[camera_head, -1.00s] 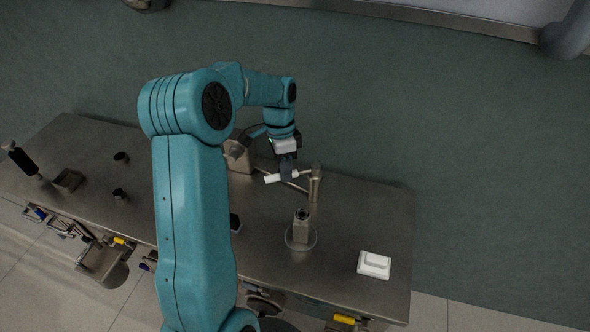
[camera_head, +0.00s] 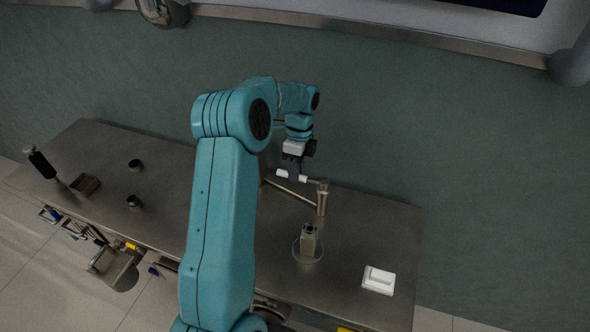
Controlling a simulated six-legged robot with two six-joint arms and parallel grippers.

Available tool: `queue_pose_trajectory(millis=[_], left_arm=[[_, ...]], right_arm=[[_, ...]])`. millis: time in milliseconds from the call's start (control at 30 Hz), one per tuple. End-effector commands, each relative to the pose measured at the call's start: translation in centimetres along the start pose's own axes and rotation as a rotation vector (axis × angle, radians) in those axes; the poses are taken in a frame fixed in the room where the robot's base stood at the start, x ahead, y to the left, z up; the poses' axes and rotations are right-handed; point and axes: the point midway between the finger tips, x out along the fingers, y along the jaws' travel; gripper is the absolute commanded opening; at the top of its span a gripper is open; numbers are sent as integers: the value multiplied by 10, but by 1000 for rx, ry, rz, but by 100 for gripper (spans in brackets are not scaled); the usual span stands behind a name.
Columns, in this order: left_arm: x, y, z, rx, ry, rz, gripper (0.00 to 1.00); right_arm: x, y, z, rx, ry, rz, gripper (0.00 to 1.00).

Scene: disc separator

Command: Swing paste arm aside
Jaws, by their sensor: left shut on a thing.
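The paste arm (camera_head: 293,191) is a thin metal rod that runs left from the top of an upright metal post (camera_head: 322,199) on the bench. A white handle (camera_head: 291,177) lies sideways close to the post's top. My left gripper (camera_head: 294,174) reaches down from above and is shut on the white handle; its fingers hide part of it. A small metal block (camera_head: 309,238) stands on a round clear dish (camera_head: 299,254) in front of the post, clear of the rod. My right gripper is not in view.
The metal bench (camera_head: 345,293) has free room around the dish. A white box (camera_head: 378,280) lies at its right end.

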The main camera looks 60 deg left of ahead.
Motion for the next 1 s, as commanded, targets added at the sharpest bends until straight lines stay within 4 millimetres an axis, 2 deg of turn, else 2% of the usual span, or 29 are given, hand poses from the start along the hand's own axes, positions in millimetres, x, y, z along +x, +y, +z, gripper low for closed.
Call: queue_pose_trajectory(millis=[500, 533, 600, 867, 1000], left_arm=[[-3, -3, 0, 20, -6, -10, 0], [-3, -3, 0, 20, -6, -10, 32], [-3, -3, 0, 20, -6, -8, 47], [-2, -2, 0, 18, -5, -3, 47], [-11, -3, -1, 18, -5, -6, 47]], right_arm=[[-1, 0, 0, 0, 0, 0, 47], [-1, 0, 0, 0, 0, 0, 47], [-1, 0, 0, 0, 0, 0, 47], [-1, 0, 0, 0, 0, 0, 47], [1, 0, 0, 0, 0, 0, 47]])
